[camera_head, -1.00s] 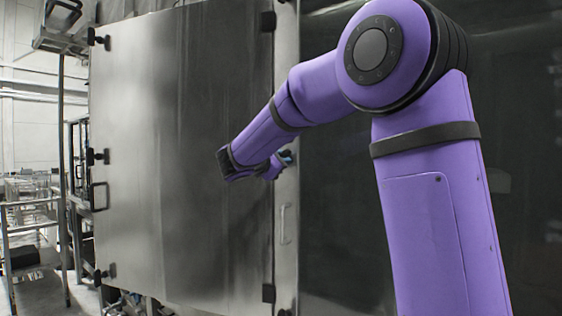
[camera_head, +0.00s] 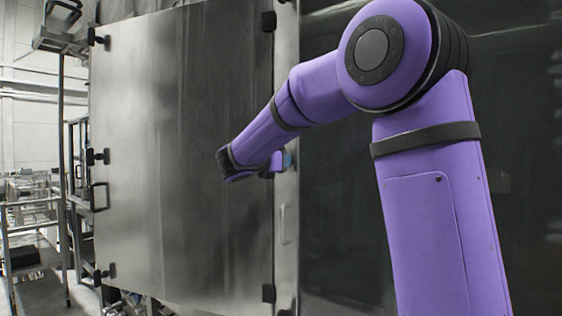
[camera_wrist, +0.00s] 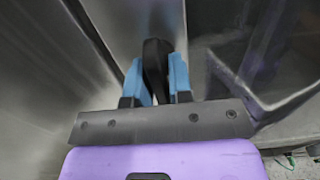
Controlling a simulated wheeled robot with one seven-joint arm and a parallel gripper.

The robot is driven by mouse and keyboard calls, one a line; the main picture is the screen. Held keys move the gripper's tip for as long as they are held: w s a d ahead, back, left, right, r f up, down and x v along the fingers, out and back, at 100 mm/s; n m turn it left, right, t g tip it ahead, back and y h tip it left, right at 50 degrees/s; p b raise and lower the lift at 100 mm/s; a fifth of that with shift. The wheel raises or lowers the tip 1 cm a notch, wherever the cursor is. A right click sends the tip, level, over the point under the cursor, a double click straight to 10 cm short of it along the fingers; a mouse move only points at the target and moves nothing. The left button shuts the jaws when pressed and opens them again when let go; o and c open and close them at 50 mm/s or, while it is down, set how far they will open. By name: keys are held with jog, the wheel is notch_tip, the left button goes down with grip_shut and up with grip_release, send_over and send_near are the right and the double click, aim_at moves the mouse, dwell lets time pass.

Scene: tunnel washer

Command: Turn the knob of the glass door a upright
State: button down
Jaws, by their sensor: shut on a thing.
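In the wrist view the blue fingers of my gripper (camera_wrist: 156,78) are closed on a black knob (camera_wrist: 155,60), one finger on each side of it. The knob looks long and narrow and points up the picture; I cannot tell its exact turn angle. In the head view my gripper (camera_head: 288,160) shows only as a small blue patch beside my wrist, at the metal strip between the steel panel and the dark glass-like door (camera_head: 335,235). The knob is hidden there behind my wrist.
A large steel panel (camera_head: 180,220) with black latches (camera_head: 100,156) and a black handle (camera_head: 99,197) fills the left. A pale handle (camera_head: 287,224) sits on the strip below my gripper. Metal racks (camera_head: 30,215) stand at the far left. In the wrist view, metal surfaces lie close on both sides.

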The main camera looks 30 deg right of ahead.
dwell(0.3)
jog(key=c, duration=1.2)
grip_release()
jog(key=shift+o, duration=0.2)
jog(key=v, duration=1)
jog(key=shift+a, duration=0.4)
jog(key=shift+s, duration=0.15)
